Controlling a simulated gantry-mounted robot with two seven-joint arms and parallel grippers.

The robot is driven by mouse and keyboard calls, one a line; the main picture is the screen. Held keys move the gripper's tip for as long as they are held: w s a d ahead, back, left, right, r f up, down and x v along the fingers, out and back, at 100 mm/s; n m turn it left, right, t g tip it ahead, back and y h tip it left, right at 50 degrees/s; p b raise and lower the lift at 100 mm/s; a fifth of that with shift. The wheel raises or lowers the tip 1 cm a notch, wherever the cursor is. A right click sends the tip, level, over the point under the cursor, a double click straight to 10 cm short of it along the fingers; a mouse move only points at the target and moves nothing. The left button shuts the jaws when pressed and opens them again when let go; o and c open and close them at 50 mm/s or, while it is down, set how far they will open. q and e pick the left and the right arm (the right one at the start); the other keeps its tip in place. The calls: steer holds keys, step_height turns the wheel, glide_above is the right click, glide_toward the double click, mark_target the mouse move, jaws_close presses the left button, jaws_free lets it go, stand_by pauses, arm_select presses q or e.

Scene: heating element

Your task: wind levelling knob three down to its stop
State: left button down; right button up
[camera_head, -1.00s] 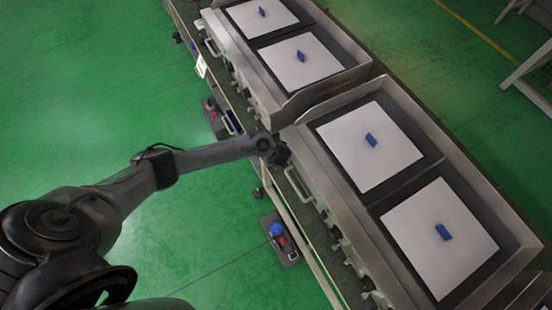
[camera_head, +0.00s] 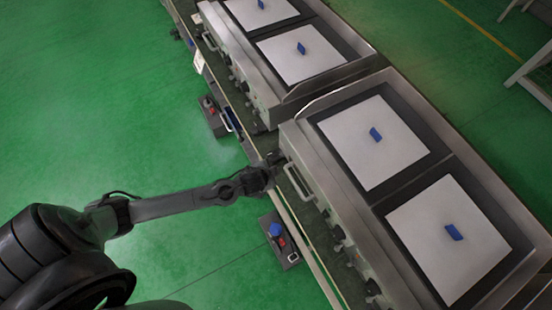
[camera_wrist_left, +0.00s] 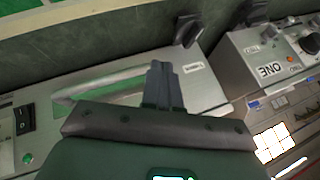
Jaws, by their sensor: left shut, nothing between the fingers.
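My left gripper (camera_head: 276,163) is at the front edge of the nearer griddle unit (camera_head: 296,150), close to its bar handle (camera_head: 296,182). In the left wrist view the fingers (camera_wrist_left: 161,82) are shut and empty, in front of the same pale handle (camera_wrist_left: 85,92). A black knob (camera_wrist_left: 189,30) on the panel stands just beyond the fingers, apart from them, with a small unreadable label beside it. Another dark knob (camera_wrist_left: 254,14) is further right. I cannot tell which knob is levelling knob three. My right gripper is not in view.
A box marked ONE (camera_wrist_left: 268,62) with a round knob is at the right of the wrist view. A black switch (camera_wrist_left: 26,120) and green button (camera_wrist_left: 28,158) are at left. A blue-button box (camera_head: 275,230) stands below my arm. The green floor (camera_head: 110,90) is clear at left.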

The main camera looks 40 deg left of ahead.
mark_target(277, 158)
arm_select(q)
steer(key=b+x, duration=0.1)
steer(key=x, duration=0.5)
steer(key=shift+w+f+b, duration=0.2)
steer(key=shift+f+b, duration=0.15)
steer(key=shift+b, duration=0.05)
steer(key=shift+w+a+f, duration=0.15)
steer(key=shift+w+a, duration=0.9)
steer(key=shift+w, duration=0.05)
steer(key=shift+w+a, duration=0.45)
steer(key=shift+a, duration=0.05)
steer(key=shift+w+n+y, duration=0.1)
steer(key=shift+n+y, duration=0.3)
steer(key=shift+n+p, duration=0.4)
steer(key=shift+p, duration=0.05)
